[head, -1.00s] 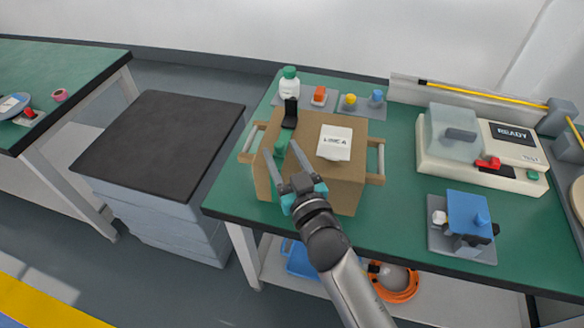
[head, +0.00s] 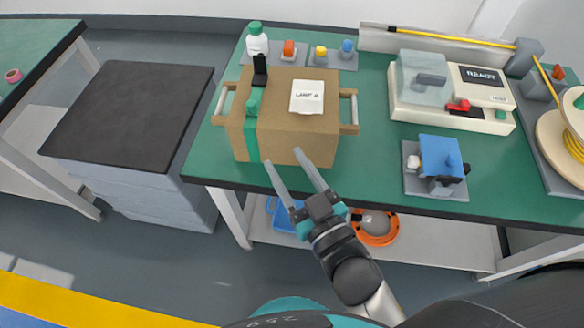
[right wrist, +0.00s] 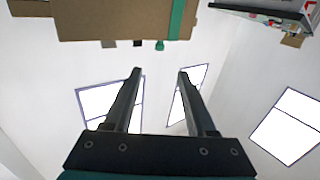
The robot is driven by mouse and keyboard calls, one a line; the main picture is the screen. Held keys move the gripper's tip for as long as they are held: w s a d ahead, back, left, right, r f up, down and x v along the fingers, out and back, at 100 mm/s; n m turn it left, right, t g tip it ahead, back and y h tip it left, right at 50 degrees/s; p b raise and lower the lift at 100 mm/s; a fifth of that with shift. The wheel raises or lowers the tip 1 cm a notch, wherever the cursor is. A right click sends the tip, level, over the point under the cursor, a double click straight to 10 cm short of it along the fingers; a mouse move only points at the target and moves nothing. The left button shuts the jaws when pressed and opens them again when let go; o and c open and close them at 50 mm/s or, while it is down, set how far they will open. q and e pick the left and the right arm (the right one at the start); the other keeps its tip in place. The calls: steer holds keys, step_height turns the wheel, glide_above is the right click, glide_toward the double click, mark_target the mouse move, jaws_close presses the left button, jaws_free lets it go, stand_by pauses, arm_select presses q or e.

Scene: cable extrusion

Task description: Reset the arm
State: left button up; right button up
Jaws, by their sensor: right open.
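My right gripper (head: 288,172) is open and empty in the head view. Its two long fingers point up toward the front edge of the green table, in front of the cardboard box. In the right wrist view the gripper (right wrist: 158,75) shows its two fingers apart with nothing between them. The cardboard box (head: 312,124) stands on the table with side handles, a green strap and a white label (head: 307,97). Part of the box (right wrist: 115,22) shows at the top of the right wrist view. My left gripper is out of view.
The green table (head: 370,150) holds a blue-topped fixture (head: 440,155), a tester reading READY (head: 450,95), a white bottle (head: 257,40) and a cable spool (head: 565,135). A dark-topped cabinet (head: 130,110) stands left. An orange coil (head: 375,238) lies on the lower shelf.

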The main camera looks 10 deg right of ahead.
steer(key=shift+s+d, duration=0.2)
steer(key=shift+s, duration=0.35)
